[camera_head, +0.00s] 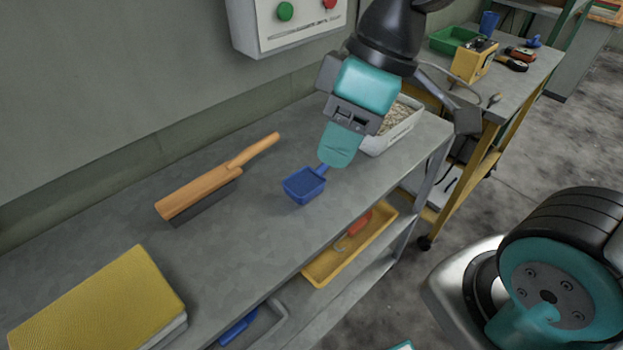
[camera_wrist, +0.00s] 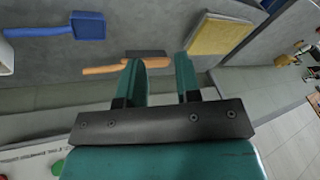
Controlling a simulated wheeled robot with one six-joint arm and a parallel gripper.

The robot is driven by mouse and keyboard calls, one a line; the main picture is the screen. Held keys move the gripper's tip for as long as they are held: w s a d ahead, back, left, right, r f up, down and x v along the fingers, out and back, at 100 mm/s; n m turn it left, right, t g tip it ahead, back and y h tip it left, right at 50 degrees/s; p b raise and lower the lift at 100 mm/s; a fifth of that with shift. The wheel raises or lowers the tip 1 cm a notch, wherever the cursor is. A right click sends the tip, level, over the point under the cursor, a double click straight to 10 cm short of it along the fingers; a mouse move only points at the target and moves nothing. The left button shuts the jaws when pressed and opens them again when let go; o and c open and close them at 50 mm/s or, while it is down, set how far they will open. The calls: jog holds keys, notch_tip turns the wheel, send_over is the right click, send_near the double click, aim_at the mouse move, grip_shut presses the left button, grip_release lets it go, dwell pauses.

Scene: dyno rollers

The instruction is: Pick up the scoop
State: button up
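The blue scoop (camera_head: 304,186) lies on the grey shelf top. Its handle points up and right in the head view, and its end is hidden behind my gripper (camera_head: 340,155). In the wrist view the scoop (camera_wrist: 88,25) is at the upper left, its handle running to the left edge, clear of the fingers. My gripper (camera_wrist: 161,68) is open there, its two teal fingers apart with nothing held between them. In the head view only one finger shows clearly, and how high it is above the shelf is hard to tell.
A wooden-handled brush (camera_head: 200,192) lies left of the scoop, and a yellow book (camera_head: 100,304) lies nearer. A white bin (camera_head: 397,128) stands behind my gripper. A control box (camera_head: 285,22) hangs on the wall. The shelf top between brush and scoop is clear.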

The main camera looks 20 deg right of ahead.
jog(key=w+d+f+n, duration=0.3)
jog(key=w+d+n, duration=0.35)
jog(key=w, duration=0.45)
jog(key=n, duration=0.6)
send_near(325, 169)
jog(key=shift+n+y, duration=0.25)
jog(key=shift+y, duration=0.15)
jog(key=f, duration=0.1)
jog(key=w+f, duration=0.1)
jog(key=f, duration=0.2)
jog(key=shift+w+f, duration=0.3)
jog(key=shift+w, duration=0.05)
jog(key=shift+s+p+x, duration=0.2)
jog(key=shift+p+x, duration=0.4)
jog(key=shift+x, duration=2.2)
jog(key=shift+a, duration=0.1)
jog(key=shift+c, duration=0.2)
jog(key=shift+r, duration=0.1)
grip_shut()
